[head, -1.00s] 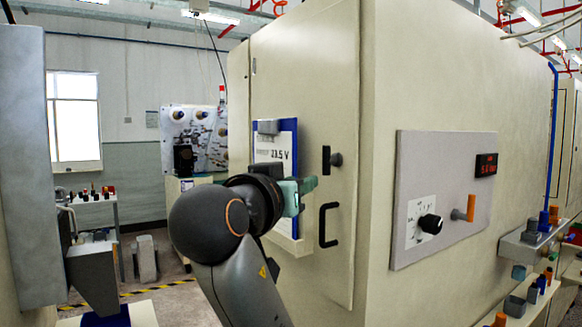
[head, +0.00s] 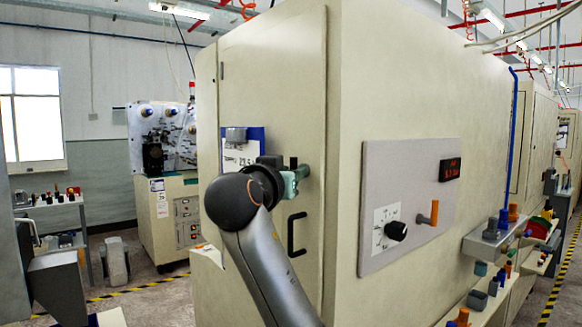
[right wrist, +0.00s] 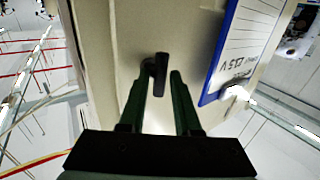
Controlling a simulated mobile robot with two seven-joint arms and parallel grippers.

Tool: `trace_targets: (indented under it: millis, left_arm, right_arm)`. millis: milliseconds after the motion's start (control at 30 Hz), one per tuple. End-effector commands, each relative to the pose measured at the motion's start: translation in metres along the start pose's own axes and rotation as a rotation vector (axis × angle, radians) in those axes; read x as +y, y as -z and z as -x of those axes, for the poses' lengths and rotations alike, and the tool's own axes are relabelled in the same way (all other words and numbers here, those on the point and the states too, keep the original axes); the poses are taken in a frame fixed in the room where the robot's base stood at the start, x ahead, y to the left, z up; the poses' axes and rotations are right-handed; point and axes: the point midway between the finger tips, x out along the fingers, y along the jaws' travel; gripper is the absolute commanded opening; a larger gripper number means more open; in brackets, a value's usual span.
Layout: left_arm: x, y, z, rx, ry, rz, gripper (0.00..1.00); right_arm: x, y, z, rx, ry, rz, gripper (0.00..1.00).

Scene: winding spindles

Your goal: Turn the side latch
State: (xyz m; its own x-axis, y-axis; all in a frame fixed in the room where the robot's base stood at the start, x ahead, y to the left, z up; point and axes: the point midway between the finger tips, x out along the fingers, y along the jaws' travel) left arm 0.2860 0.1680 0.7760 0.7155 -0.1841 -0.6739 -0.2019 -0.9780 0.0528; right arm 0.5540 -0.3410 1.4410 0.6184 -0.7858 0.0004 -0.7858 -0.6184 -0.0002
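The side latch is a small black turn handle on the cream cabinet door. In the head view the latch (head: 293,162) is mostly hidden behind my right gripper (head: 298,177). In the right wrist view the latch (right wrist: 160,74) stands out from the door between the two green fingertips. My right gripper (right wrist: 160,82) is open around it, and the latch sits nearer the left finger; whether they touch is unclear. A black pull handle (head: 292,234) is below the latch on the door. My left gripper is in neither view.
A clipboard with blue backing (right wrist: 227,60) hangs beside the latch. The cabinet's side has a grey panel (head: 375,160) with a black knob (head: 396,230), an orange lever (head: 434,212) and a red display (head: 450,170). A shelf of parts (head: 480,245) sticks out at right.

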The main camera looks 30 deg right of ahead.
Motion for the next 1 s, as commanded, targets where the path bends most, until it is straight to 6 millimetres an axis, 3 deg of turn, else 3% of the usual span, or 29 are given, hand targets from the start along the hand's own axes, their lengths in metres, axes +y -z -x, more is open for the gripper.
trace_targets:
  millis: [333,633,1000]
  left_arm:
    - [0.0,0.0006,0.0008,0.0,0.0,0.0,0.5]
    - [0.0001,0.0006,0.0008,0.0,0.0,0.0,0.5]
    - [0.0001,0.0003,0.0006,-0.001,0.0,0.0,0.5]
  right_arm:
    - [0.0,-0.0008,-0.0046,-0.001,0.001,0.0,0.32]
    - [0.0,-0.0007,-0.0043,-0.001,0.0,0.0,0.0]
    - [0.0,-0.0007,-0.0041,-0.001,0.0,-0.001,0.0]
